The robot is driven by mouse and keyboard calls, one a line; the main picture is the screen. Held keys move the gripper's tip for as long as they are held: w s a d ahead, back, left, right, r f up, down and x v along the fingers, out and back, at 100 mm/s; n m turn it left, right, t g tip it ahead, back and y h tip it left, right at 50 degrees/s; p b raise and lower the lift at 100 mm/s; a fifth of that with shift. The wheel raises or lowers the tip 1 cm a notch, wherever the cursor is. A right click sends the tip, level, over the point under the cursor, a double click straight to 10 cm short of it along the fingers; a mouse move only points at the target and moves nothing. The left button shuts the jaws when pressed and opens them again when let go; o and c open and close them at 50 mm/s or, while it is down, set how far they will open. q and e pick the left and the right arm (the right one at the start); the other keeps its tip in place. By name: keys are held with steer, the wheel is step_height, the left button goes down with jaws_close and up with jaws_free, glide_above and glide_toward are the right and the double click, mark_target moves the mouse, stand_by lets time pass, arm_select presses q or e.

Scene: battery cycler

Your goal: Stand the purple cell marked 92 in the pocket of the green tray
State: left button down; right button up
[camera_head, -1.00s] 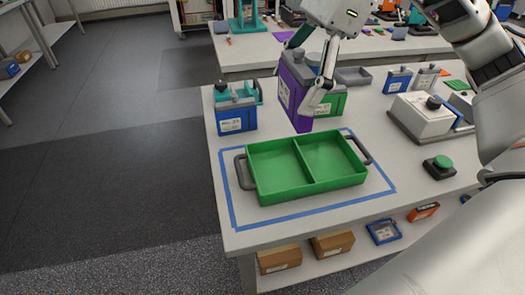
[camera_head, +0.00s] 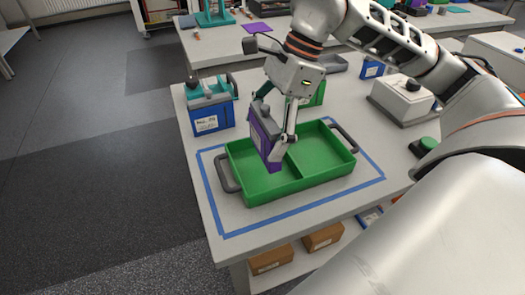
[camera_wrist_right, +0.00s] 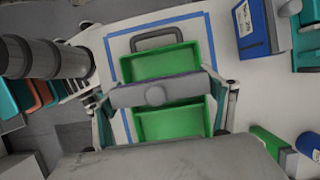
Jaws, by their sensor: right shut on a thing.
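The purple cell (camera_head: 264,138) has a grey top and hangs upright, slightly tilted, in my right gripper (camera_head: 279,128). Its marking is not readable. The green tray (camera_head: 262,196) has two pockets split by a divider. In the head view the cell's lower end overlaps the left pocket near the divider; whether it touches the floor I cannot tell. In the right wrist view the cell's grey top (camera_wrist_right: 155,93) lies between the fingers, with green tray floor on both sides, and the divider is hidden. My left gripper is not in view.
Blue tape (camera_head: 215,212) frames the tray on the white table. A blue cell (camera_head: 207,118) stands behind left, and a green cell (camera_head: 317,95) stands behind the gripper. A white device (camera_head: 402,97) stands to the right. The tray's right pocket is empty.

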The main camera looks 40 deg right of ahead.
mark_target(264, 151)
steer(key=shift+f+b, duration=0.3)
steer(key=shift+f, duration=2.3)
steer(key=shift+f, duration=0.1)
steer(key=o, duration=1.7)
steer(key=shift+f, duration=0.15)
steer(key=p+v, duration=0.1)
steer(key=v, duration=1.1)
steer(key=shift+r, duration=0.2)
